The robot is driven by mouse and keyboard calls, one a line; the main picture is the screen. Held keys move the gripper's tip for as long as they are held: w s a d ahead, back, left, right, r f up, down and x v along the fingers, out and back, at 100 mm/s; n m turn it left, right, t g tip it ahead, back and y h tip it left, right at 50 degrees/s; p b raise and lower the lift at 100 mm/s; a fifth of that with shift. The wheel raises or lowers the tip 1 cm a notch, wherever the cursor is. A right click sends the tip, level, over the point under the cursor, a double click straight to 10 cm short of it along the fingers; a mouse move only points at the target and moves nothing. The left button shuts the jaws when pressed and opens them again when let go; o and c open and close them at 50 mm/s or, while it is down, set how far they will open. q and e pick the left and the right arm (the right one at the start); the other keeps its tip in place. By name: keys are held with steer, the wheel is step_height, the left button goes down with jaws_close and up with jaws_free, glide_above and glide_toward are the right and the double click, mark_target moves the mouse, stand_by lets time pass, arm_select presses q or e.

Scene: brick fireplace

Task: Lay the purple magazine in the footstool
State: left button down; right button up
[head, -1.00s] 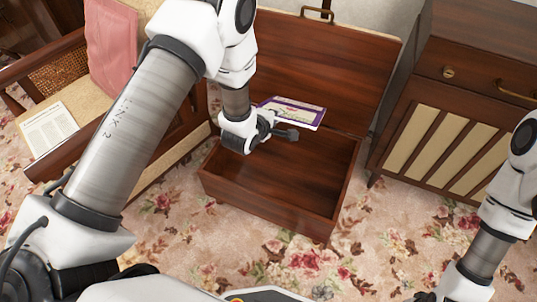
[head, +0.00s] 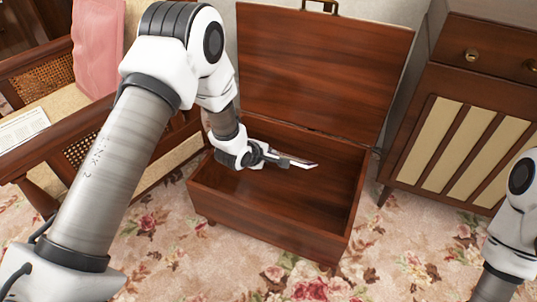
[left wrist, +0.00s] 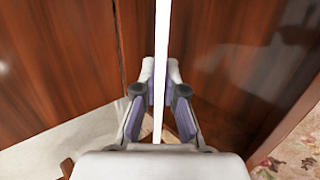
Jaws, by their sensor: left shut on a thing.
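The footstool (head: 262,222) is a dark wooden box with its lid (head: 320,65) open and leaning back; its inside looks empty. My left gripper (head: 268,158) is over the box opening, shut on the purple magazine (head: 304,164). In the head view the magazine shows nearly edge-on as a thin pale strip to the right of the fingers. In the left wrist view the magazine (left wrist: 162,55) is a white upright strip between the fingers (left wrist: 160,95), with brown wood on both sides. Whether it is below the rim I cannot tell. My right gripper is out of view.
A cane-sided wooden seat (head: 70,155) with a pink cloth (head: 97,45) and a printed sheet (head: 22,128) stands at the left. A wooden cabinet (head: 455,110) stands close at the right. Flowered carpet (head: 150,250) is free in front.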

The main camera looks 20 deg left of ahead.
arm_select(q)
step_height(320, 180, down, 10)
steer(key=b, duration=0.5)
steer(key=shift+f+b, duration=0.2)
steer(key=shift+b, duration=0.1)
steer(key=c, duration=1.2)
jaws_free()
steer(key=v, duration=1.2)
